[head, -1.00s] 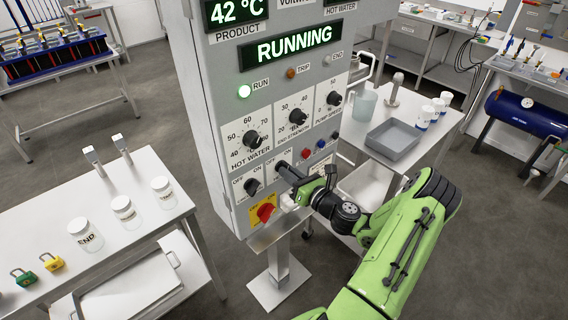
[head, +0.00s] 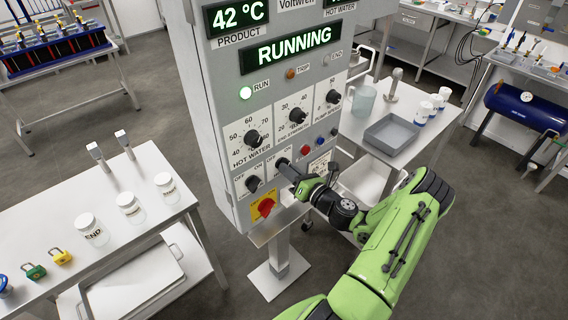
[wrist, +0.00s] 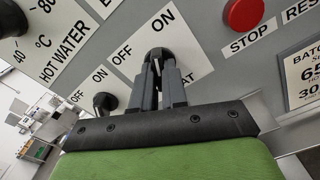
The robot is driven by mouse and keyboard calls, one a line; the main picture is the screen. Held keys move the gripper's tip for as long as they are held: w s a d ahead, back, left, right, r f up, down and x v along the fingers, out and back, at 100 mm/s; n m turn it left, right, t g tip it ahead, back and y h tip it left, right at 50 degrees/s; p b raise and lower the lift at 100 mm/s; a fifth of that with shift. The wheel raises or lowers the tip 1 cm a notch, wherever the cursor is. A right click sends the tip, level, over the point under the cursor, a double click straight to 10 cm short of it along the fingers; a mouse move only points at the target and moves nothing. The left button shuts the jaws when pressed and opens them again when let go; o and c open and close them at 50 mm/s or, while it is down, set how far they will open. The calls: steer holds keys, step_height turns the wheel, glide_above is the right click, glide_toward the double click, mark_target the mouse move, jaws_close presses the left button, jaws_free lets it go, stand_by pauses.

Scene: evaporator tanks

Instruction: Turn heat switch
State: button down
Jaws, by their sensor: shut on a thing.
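The control panel (head: 268,85) stands upright, with a RUNNING display and a lit green RUN lamp. The heat switch (wrist: 157,58) is a black knob on a white OFF/ON plate, its label partly hidden by my gripper. In the wrist view my gripper (wrist: 160,75) is shut on this knob, one finger on each side. In the head view my gripper (head: 288,172) reaches the panel from the right, at the right one of two OFF/ON switches. The left switch (head: 253,184) is a black knob, free of my gripper.
A red stop button (wrist: 243,12) sits close to the right of the switch. A red rotary handle on yellow (head: 265,207) is below. Black dials (head: 252,138) are above. Tables with jars (head: 92,229) and a grey tray (head: 391,134) flank the panel.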

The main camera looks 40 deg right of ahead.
steer(key=shift+m+p, duration=0.8)
steer(key=shift+m, duration=0.2)
steer(key=shift+r, duration=0.1)
steer(key=shift+m+p, duration=0.45)
steer(key=shift+m, duration=0.15)
steer(key=c, duration=1.1)
jaws_free()
